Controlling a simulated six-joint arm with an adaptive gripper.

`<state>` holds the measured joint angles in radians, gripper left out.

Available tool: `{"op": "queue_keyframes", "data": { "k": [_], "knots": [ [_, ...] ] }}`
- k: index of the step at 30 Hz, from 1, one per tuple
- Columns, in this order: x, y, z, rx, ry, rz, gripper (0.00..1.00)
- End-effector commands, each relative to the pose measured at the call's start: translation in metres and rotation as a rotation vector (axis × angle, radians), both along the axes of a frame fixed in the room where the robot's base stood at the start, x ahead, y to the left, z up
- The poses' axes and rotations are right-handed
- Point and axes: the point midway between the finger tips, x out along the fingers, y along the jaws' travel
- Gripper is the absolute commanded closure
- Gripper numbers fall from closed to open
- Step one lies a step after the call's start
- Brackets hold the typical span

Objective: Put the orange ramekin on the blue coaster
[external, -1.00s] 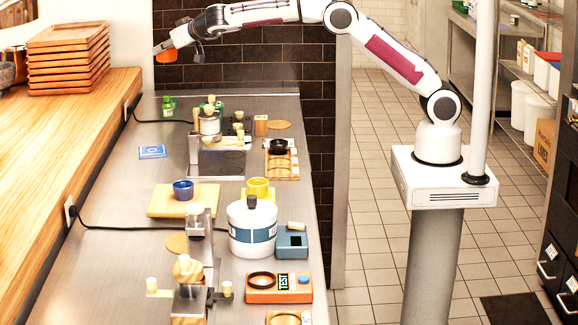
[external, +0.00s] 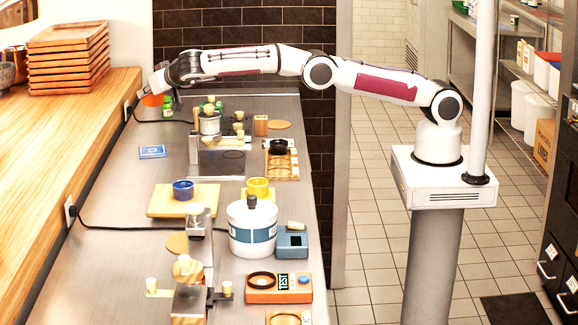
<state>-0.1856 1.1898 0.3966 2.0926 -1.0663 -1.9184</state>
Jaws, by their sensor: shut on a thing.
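My gripper (external: 155,93) is at the far left end of the steel counter, above its surface and near the wooden ledge. It is shut on the orange ramekin (external: 152,100), which is partly hidden by the gripper. The blue coaster (external: 153,152) lies flat on the counter, nearer the camera than the ramekin and below it in the picture. The coaster has a white pattern and nothing stands on it.
A metal machine (external: 209,125) is right of the coaster. A blue bowl (external: 183,190) on a wooden board (external: 160,208) sits nearer the camera. Stacked wooden trays (external: 68,60) stand on the left ledge. The counter around the coaster is clear.

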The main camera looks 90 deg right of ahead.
Motion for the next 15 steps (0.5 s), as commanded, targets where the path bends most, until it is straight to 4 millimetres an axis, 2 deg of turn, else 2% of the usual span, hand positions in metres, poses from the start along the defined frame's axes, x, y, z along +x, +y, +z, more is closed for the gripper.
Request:
{"op": "queue_keyframes", "data": {
  "k": [3,6,15],
  "knots": [
    [0.001,0.018,-0.013,0.001,0.001,0.009,1.00],
    [0.001,0.025,-0.019,0.002,0.001,0.012,1.00],
    [0.001,0.029,-0.022,0.002,0.001,0.014,1.00]
  ]
}}
